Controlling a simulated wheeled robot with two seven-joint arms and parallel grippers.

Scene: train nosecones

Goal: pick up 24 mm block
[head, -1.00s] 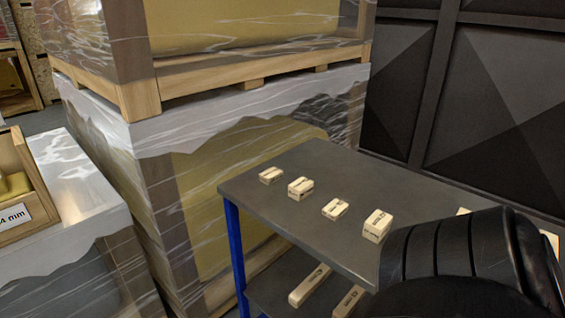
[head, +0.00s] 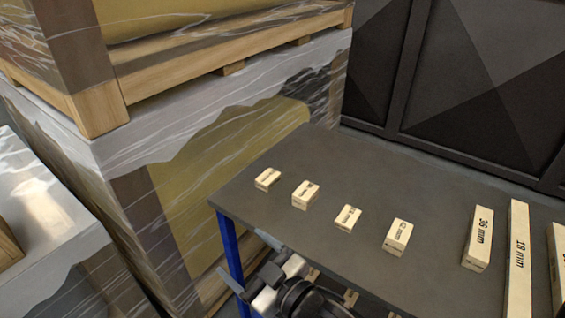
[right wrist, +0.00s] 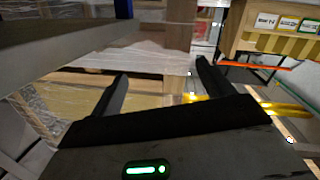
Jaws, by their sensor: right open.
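Small pale wooden blocks stand on a dark grey table (head: 300,150). Two sit at the left, a far-left block (head: 267,179) and its neighbour (head: 305,194). Another small block (head: 347,218) and a larger one (head: 397,236) follow to the right. The small print is too blurred for me to tell which is the 24 mm block. My right gripper (head: 252,264) is open and empty beside the table's front left corner, apart from the blocks. Its two spread fingers also show in the right wrist view (right wrist: 160,86), with no block between them. My left gripper is out of view.
A block marked 36 mm (head: 479,238) and a long one marked 18 mm (head: 519,262) lie at the table's right. A blue table leg (head: 228,252) stands near my gripper. Wrapped pallets (head: 200,135) rise behind left. The table's back is clear.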

